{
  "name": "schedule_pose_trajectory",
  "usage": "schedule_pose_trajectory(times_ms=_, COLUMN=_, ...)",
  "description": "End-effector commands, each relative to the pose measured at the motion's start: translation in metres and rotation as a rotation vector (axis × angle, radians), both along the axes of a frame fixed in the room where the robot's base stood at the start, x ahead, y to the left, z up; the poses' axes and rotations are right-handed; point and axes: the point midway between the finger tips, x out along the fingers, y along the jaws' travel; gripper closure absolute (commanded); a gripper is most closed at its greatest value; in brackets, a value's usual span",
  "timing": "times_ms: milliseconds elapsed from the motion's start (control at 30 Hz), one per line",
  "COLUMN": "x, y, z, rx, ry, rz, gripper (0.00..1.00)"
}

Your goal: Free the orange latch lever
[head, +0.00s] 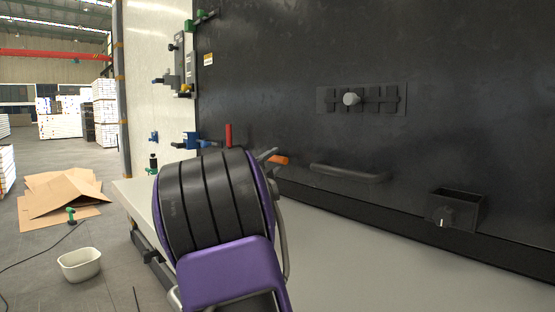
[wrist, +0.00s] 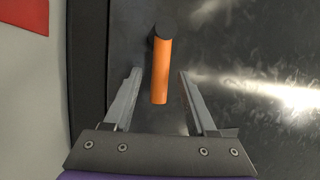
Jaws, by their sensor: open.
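The orange latch lever (wrist: 160,72) stands out from a dark panel in the wrist view. Its dark round pivot is at the top and the orange handle points down. My gripper (wrist: 160,78) is open, with one finger on each side of the handle and a visible gap to both. I cannot tell how deep the handle lies between the fingers. In the head view a small orange part of the lever (head: 278,160) shows beside my gripper; my arm hides most of the area around it.
The black panel (head: 300,50) also carries a grey knob on a slotted plate (head: 351,99), a bar handle (head: 347,174) and a small box with a dial (head: 457,211). A red handle (head: 228,135) and blue fittings (head: 192,141) are near my arm. A pale ledge (head: 380,255) runs below.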

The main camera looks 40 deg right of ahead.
Motion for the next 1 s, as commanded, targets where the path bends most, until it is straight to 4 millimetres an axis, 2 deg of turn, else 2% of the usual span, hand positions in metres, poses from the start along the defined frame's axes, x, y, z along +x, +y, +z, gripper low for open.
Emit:
schedule_pose_trajectory(times_ms=200, x=0.009, y=-0.019, z=0.004, rx=0.000, ry=0.000, rz=-0.001, gripper=0.43)
schedule_pose_trajectory(times_ms=533, x=0.011, y=-0.022, z=0.004, rx=0.000, ry=-0.001, rz=-0.001, gripper=0.43)
schedule_pose_trajectory(times_ms=833, x=0.011, y=-0.021, z=0.004, rx=0.000, ry=-0.001, rz=0.000, gripper=0.97)
schedule_pose_trajectory(times_ms=867, x=0.011, y=-0.021, z=0.004, rx=0.000, ry=-0.001, rz=0.000, gripper=1.00)
schedule_pose_trajectory(times_ms=1000, x=0.011, y=-0.021, z=0.004, rx=0.000, ry=-0.001, rz=0.000, gripper=1.00)
